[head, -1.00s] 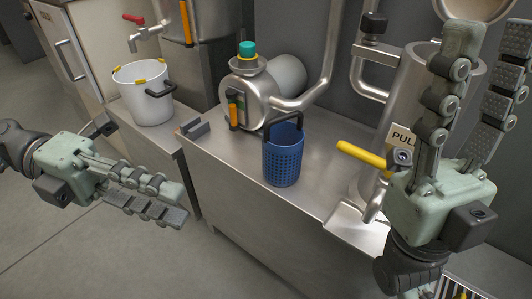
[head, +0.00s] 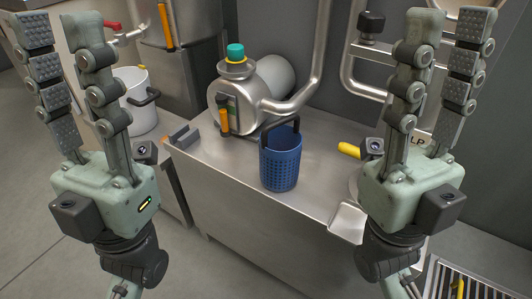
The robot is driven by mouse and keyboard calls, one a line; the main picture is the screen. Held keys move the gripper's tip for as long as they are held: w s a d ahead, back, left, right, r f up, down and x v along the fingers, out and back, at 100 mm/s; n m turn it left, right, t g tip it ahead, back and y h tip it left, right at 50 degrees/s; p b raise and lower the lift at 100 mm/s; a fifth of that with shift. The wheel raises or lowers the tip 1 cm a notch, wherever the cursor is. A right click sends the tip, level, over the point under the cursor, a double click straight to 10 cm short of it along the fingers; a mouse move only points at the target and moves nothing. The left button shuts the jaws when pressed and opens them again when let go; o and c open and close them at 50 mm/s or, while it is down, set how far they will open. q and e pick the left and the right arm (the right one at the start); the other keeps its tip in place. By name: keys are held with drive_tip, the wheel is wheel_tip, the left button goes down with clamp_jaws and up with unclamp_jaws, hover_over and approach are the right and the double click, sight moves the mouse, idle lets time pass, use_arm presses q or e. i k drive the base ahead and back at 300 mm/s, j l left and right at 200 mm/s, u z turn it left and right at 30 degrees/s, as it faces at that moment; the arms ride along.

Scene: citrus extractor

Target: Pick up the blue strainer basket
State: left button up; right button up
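The blue strainer basket (head: 280,165) stands upright on the steel bench, with a dark arched handle over its top. It is a perforated cylinder in the middle of the head view. My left gripper (head: 63,38) is at the left with its fingers up, spread apart and empty. My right gripper (head: 450,32) is at the right, also fingers up, open and empty. Neither gripper touches the basket.
A steel pump with a teal cap (head: 235,52) stands behind the basket. A yellow handle (head: 349,149) and a steel cylinder, partly hidden by my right gripper, are to the right. A white pot (head: 140,112) is at the left. The bench front (head: 235,195) is clear.

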sight(280, 144)
drive_tip(key=i+j, duration=0.1)
drive_tip(key=j, duration=0.25)
drive_tip(key=i+j, duration=0.15)
drive_tip(key=j, duration=0.2)
drive_tip(key=i+j, duration=0.1)
drive_tip(key=j, duration=0.25)
drive_tip(key=i+j+z, duration=0.1)
drive_tip(key=j+z, duration=0.6)
drive_tip(key=j, duration=0.2)
drive_tip(key=z, duration=2.1)
drive_tip(key=i+j, duration=0.05)
drive_tip(key=j, duration=0.05)
